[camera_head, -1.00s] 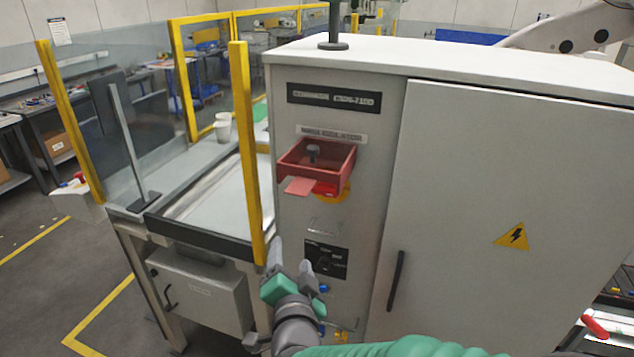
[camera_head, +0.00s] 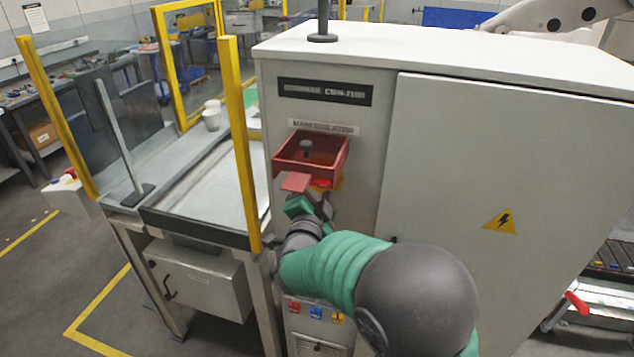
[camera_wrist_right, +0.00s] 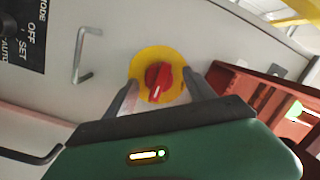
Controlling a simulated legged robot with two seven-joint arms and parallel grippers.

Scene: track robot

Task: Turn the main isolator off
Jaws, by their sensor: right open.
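The main isolator is a red rotary knob on a round yellow plate (camera_wrist_right: 158,76), in the middle of the right wrist view. A white pointer mark shows on the red knob. In the head view only part of the isolator (camera_head: 326,184) shows, under the red box and above my gripper. My right gripper (camera_wrist_right: 160,90) is open, with one finger on each side of the knob in the picture. I cannot tell whether the fingers touch it. In the head view this gripper (camera_head: 312,201) is just below the isolator. My left gripper is not in view.
An open-topped red box (camera_head: 311,155) juts out just above the isolator, close to my right gripper; it also shows in the wrist view (camera_wrist_right: 250,92). A wire handle (camera_wrist_right: 84,58) and the mode selector panel (camera_wrist_right: 24,36) are nearby. A yellow post (camera_head: 240,145) stands left of the cabinet.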

